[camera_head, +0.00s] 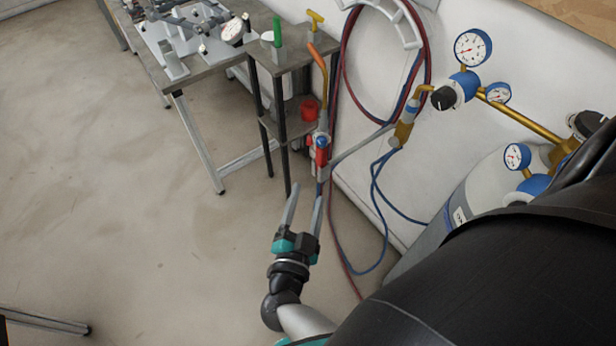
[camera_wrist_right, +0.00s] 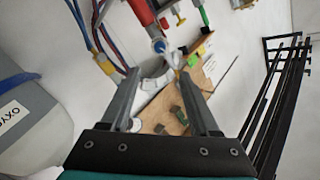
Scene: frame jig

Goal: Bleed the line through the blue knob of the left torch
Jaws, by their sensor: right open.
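A torch (camera_head: 321,152) with a red and blue body and a bent copper tube (camera_head: 320,65) stands upright beside the small metal stand. A blue part (camera_head: 322,140), apparently its knob, shows near the top of the body. In the right wrist view a red body (camera_wrist_right: 140,12) with a blue-and-silver end (camera_wrist_right: 160,46) lies just beyond the fingertips. My right gripper (camera_head: 306,194) is open and empty, just below the torch and apart from it; its fingers also show in the right wrist view (camera_wrist_right: 160,78). My left gripper is not in view.
The small stand (camera_head: 288,60) holds a green item (camera_head: 277,32) and a red cup (camera_head: 309,108). Red and blue hoses (camera_head: 345,90) hang on the wall. Gauges (camera_head: 472,47) and a grey cylinder (camera_head: 480,190) stand at right.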

